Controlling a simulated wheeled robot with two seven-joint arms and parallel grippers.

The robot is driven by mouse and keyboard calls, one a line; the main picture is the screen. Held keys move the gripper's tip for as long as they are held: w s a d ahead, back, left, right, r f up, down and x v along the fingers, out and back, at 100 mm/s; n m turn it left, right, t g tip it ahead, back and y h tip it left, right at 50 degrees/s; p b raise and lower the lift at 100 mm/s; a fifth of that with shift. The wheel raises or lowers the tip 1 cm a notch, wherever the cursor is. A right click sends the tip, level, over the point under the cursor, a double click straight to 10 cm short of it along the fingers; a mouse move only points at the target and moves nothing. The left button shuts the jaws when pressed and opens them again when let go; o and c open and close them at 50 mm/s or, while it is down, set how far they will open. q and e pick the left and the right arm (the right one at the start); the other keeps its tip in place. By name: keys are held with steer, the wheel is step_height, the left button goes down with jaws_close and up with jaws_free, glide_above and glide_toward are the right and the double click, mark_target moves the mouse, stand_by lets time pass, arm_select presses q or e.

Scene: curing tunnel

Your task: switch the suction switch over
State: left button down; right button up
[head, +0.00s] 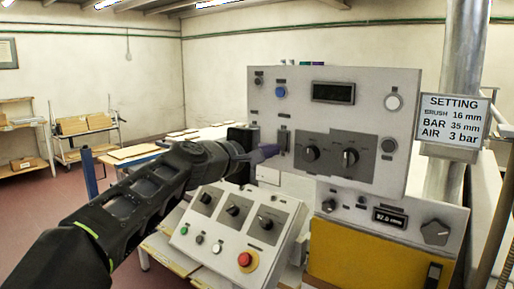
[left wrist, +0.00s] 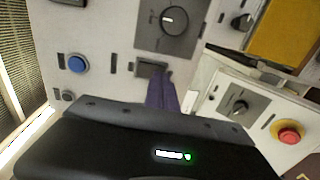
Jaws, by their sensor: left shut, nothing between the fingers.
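A grey upright panel (head: 375,90) carries a dark slotted switch (head: 284,139) near its left edge, left of two rotary knobs. In the left wrist view this switch (left wrist: 151,67) lies right at the fingertips. The labels are too small to read, so I cannot confirm that it is the suction switch. My left gripper (head: 272,151) is shut and empty, its purple fingers together just left of and slightly below the switch. In the left wrist view the fingers (left wrist: 163,92) reach the switch's lower end. I cannot tell whether they touch it. My right gripper is not in view.
A blue button (head: 280,92), a display (head: 333,92) and rotary knobs (head: 350,157) share the panel. Below stands a sloped box with knobs and a red emergency button (head: 245,259). A second unit (head: 390,220) with a yellow front is at right. A setting sign (head: 455,118) hangs beside a pipe.

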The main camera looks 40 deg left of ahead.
arm_select(q)
steer(key=shift+w+f, duration=0.1)
steer(key=shift+w, duration=0.6)
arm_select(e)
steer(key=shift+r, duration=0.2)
arm_select(q)
steer(key=shift+w, duration=0.15)
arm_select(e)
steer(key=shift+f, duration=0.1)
arm_select(q)
steer(key=shift+f, duration=0.2)
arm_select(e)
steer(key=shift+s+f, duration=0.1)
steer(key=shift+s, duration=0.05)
